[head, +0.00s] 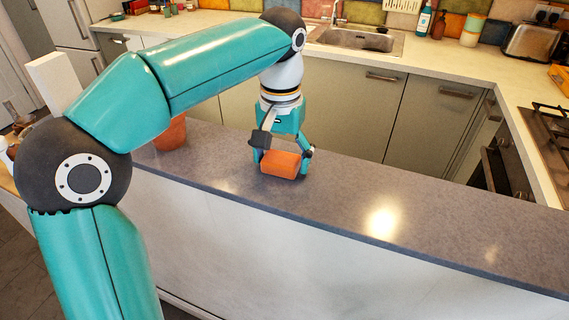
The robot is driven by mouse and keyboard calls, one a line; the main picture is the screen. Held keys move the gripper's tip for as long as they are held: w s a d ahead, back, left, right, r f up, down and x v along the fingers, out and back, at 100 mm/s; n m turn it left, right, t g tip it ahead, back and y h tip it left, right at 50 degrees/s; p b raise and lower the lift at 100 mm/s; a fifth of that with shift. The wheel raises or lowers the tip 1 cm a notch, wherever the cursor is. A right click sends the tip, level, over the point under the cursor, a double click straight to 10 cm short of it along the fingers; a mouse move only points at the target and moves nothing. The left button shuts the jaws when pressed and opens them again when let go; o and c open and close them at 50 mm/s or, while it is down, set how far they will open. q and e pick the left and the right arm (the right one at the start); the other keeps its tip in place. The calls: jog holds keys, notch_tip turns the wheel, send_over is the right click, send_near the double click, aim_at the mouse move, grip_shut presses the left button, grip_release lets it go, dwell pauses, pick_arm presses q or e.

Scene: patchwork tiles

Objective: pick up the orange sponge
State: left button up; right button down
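An orange sponge (281,165) lies on the grey counter in the middle of the head view. My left gripper (283,154) points down at the sponge from above, with one finger at its left side and one at its right end. The fingers sit close against the sponge, and it appears to rest on the counter. Whether the fingers press on it cannot be made out. My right gripper is not in view.
The grey counter (350,205) is clear to the right of the sponge. A terracotta pot (171,134) stands to the left, partly behind my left arm. Behind are a sink (356,38), a toaster (531,42) and a hob (550,130).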

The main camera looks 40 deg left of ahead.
aim_at(281, 157)
pick_arm(q)
jog(key=c, duration=0.4)
jog(key=shift+r, duration=0.1)
notch_tip(281, 157, up, 10)
jog(key=p, duration=0.2)
jog(key=shift+p, duration=0.35)
jog(key=shift+o, duration=0.9)
jog(key=c, duration=0.4)
jog(key=shift+o, duration=0.2)
